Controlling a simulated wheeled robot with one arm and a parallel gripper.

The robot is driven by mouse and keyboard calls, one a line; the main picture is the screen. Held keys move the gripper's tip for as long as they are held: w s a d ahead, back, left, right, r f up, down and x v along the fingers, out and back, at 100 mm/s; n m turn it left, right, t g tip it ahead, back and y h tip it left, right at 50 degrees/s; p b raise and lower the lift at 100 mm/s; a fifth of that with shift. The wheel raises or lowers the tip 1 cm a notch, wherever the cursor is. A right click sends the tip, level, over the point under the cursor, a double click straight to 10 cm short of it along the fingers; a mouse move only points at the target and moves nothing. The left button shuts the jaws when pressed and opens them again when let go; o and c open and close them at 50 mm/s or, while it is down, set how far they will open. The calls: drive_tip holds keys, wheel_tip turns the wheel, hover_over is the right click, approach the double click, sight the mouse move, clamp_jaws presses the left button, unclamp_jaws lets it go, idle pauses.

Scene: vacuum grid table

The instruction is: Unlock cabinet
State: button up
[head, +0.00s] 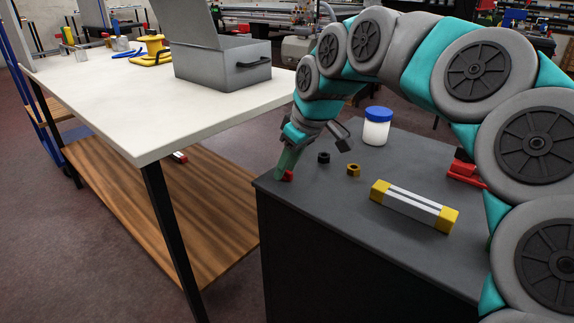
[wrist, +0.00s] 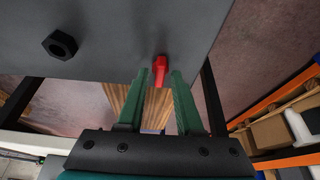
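The dark grey cabinet (head: 330,215) stands at the front centre in the head view, and its grey top (wrist: 110,30) fills the upper wrist view. A small red piece (wrist: 160,68) lies at the top's edge; I cannot tell whether it is a key. It also shows in the head view (head: 288,176) at the near left corner, partly hidden by a finger. My gripper (wrist: 159,76) is open, with its green fingers apart on either side of the red piece. In the head view my gripper (head: 284,172) reaches down at that corner. No lock or door is plainly visible.
A black nut (head: 323,157), a yellow nut (head: 353,169), a white jar with blue lid (head: 376,128) and a yellow-ended grey bar (head: 412,206) are on the cabinet top. A white table (head: 120,115) with a grey metal box (head: 225,68) stands left, across a gap.

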drive_tip(key=shift+o, duration=0.6)
drive_tip(key=shift+r, duration=0.1)
drive_tip(key=v, duration=0.7)
drive_tip(key=shift+r+b, duration=0.3)
drive_tip(key=shift+b, duration=0.05)
drive_tip(key=shift+s+d, duration=0.1)
drive_tip(key=shift+s, duration=0.1)
